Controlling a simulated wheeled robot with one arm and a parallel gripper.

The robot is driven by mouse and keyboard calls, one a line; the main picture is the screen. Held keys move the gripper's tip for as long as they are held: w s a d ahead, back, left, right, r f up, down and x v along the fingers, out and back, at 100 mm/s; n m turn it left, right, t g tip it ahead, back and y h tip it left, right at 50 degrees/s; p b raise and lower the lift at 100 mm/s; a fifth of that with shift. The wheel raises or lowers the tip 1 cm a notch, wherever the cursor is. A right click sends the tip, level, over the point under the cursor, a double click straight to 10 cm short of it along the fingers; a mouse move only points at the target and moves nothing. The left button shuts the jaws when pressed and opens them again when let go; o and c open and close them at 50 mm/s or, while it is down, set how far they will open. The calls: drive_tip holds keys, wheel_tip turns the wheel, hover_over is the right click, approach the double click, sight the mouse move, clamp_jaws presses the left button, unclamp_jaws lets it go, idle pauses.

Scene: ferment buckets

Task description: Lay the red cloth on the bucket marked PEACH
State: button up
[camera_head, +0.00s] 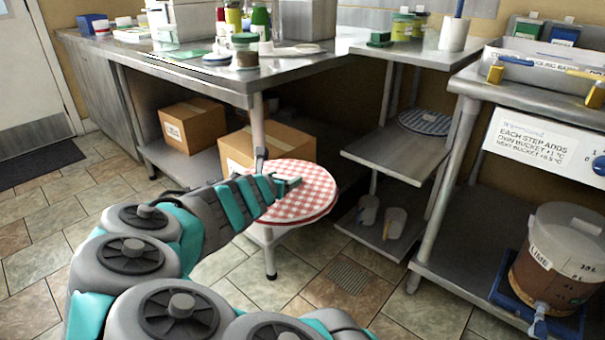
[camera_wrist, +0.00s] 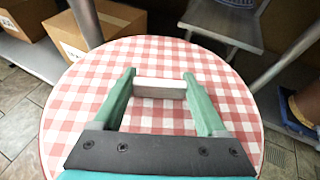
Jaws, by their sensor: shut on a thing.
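The red cloth (camera_head: 308,196) is a round red-and-white checked disc. It hangs in the air in front of the steel table and fills much of the wrist view (camera_wrist: 85,105). My gripper (camera_head: 292,181) is shut on the pale block-like grip (camera_wrist: 160,93) on top of the cloth; its green fingers (camera_wrist: 160,80) stand on either side of the grip. A bucket (camera_head: 562,255) with brown contents stands at the lower right on a blue base, and its label reads LIME. I see no bucket marked PEACH in these views.
Two grey cups (camera_head: 394,224) stand on the shelf below. Cardboard boxes (camera_head: 192,125) sit under the steel table (camera_head: 215,88). A sign (camera_head: 545,143) hangs on the right bench. Tiled floor is open at left.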

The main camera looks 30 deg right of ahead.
drive_tip(key=a+n, duration=0.1)
drive_tip(key=a, duration=0.1)
drive_tip(key=w+a+f+t+y, duration=0.1)
drive_tip(key=a, duration=0.1)
drive_tip(key=w+a+n+t+y, duration=0.1)
drive_tip(key=a, duration=0.1)
drive_tip(key=shift+a+f+n, duration=0.15)
drive_tip(key=shift+a+n, duration=0.1)
drive_tip(key=shift+n, duration=0.05)
drive_tip(key=shift+w+a+n+t+y, duration=0.2)
drive_tip(key=shift+a+n+t+y, duration=0.15)
drive_tip(key=shift+a, duration=0.4)
drive_tip(key=w+a+f+n+t+y, duration=0.1)
drive_tip(key=w+a+n+y, duration=0.1)
drive_tip(key=a, duration=0.6)
drive_tip(key=shift+w+a+f+n+y, duration=0.15)
drive_tip(key=shift+w+f+n+y, duration=0.15)
drive_tip(key=shift+n+y, duration=0.35)
